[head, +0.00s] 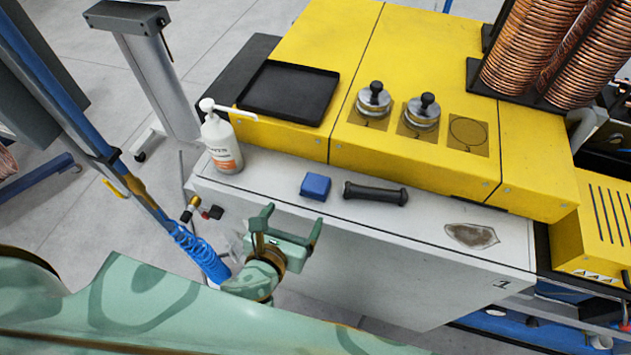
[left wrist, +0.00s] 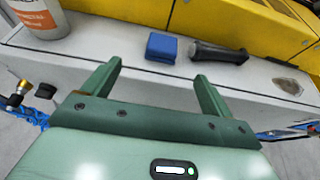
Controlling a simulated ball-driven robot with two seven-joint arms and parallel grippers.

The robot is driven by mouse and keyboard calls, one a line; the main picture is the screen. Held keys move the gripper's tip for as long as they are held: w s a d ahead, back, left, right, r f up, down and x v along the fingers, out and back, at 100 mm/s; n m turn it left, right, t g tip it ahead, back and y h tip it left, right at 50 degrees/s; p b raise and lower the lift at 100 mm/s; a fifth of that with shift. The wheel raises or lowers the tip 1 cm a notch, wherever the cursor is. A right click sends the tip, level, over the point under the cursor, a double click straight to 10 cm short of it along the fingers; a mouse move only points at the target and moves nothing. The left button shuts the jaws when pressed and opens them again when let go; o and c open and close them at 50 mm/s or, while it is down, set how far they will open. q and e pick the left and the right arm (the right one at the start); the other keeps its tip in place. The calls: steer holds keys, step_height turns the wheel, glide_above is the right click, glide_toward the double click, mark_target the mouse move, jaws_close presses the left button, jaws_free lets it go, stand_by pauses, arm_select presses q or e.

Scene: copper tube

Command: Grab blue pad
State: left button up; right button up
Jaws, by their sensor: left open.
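The blue pad (head: 315,186) is a small block lying on the grey ledge in front of the yellow machine. It also shows in the left wrist view (left wrist: 162,47), beyond my fingertips and roughly between them. My left gripper (head: 291,218) is green, open and empty. It is on the near side of the ledge, apart from the pad. In the left wrist view its two fingers (left wrist: 158,72) stand wide apart. My right gripper does not show in either view.
A black handle-shaped tool (head: 375,193) lies just right of the pad. A white pump bottle (head: 221,145) stands to the left. The yellow machine (head: 400,150) rises behind, carrying a black tray (head: 290,92) and two knobbed weights (head: 374,100). The ledge right of the tool is mostly clear.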

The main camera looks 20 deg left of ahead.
mark_target(314, 187)
arm_select(q)
steer(key=x, duration=0.9)
steer(key=shift+w, duration=0.1)
steer(key=x, duration=0.6)
steer(key=shift+d+f+b, duration=0.1)
steer(key=shift+d+b, duration=0.25)
steer(key=shift+d, duration=0.05)
steer(key=shift+c, duration=0.3)
steer(key=c, duration=1)
